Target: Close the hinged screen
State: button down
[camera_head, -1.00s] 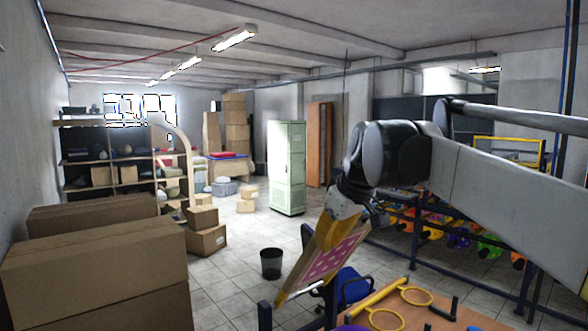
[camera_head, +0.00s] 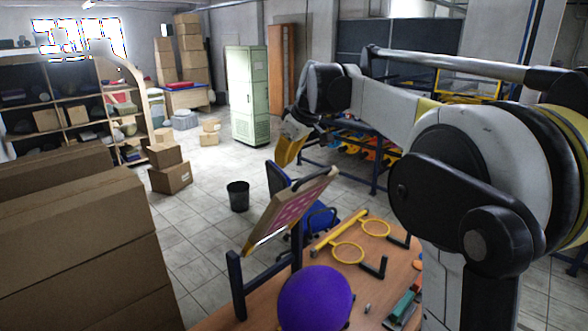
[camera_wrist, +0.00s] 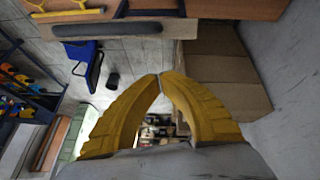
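The hinged screen (camera_head: 290,208) is a wooden frame with a pink patterned panel. In the head view it stands raised and tilted above the wooden table (camera_head: 388,262), beside a dark blue upright post. A purple balloon (camera_head: 316,298) is at the table's front, below the screen. My gripper (camera_head: 284,163) has yellow fingers and appears above and behind the screen, apart from it in the picture. In the wrist view the fingertips (camera_wrist: 160,76) meet with nothing between them. A wooden edge with a dark bar (camera_wrist: 107,29) shows at the top there; I cannot tell if it is the screen.
A yellow holder with rings (camera_head: 348,252) lies on the table behind the balloon. A blue chair (camera_head: 318,216) stands beyond the table and a black bin (camera_head: 238,196) is on the floor. Large cardboard boxes (camera_head: 75,240) fill the left. Open floor lies between.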

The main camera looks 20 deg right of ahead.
aim_at(301, 183)
jog(key=s+d+f, duration=0.1)
jog(key=s+f, duration=0.1)
jog(key=shift+s+d+f, duration=0.15)
jog(key=shift+s+d, duration=0.2)
jog(key=shift+d, duration=0.05)
jog(key=shift+w+f, duration=0.15)
jog(key=shift+s+d+f+t+b, duration=0.2)
jog(key=shift+s+f+b, duration=0.1)
jog(key=shift+s, duration=0.2)
jog(key=shift+s+d+f+t+b, duration=0.1)
jog(key=shift+s+d+f+b, duration=0.15)
jog(key=shift+s, duration=0.25)
jog(key=shift+s+d+f+t+b, duration=0.15)
jog(key=shift+s+f+b, duration=0.15)
jog(key=shift+s, duration=0.2)
jog(key=s+d+f+t+y+b, duration=0.1)
jog(key=s+d+f+t+b, duration=0.15)
jog(key=s+f+b, duration=0.4)
jog(key=s+d+f+t+y+b, duration=0.1)
jog(key=s+d+f+t+b, duration=0.15)
jog(key=s+f+b, duration=0.45)
jog(key=s+d+f+t+y+b, duration=0.1)
jog(key=s+f+t+b, duration=0.1)
jog(key=f+b, duration=0.7)
jog(key=s+d+f+t+b, duration=0.1)
jog(key=s+f+b, duration=0.2)
jog(key=f+b, duration=0.7)
jog(key=shift+d+f+t+y, duration=0.3)
jog(key=shift+f+t+y, duration=0.1)
jog(key=shift+f, duration=0.85)
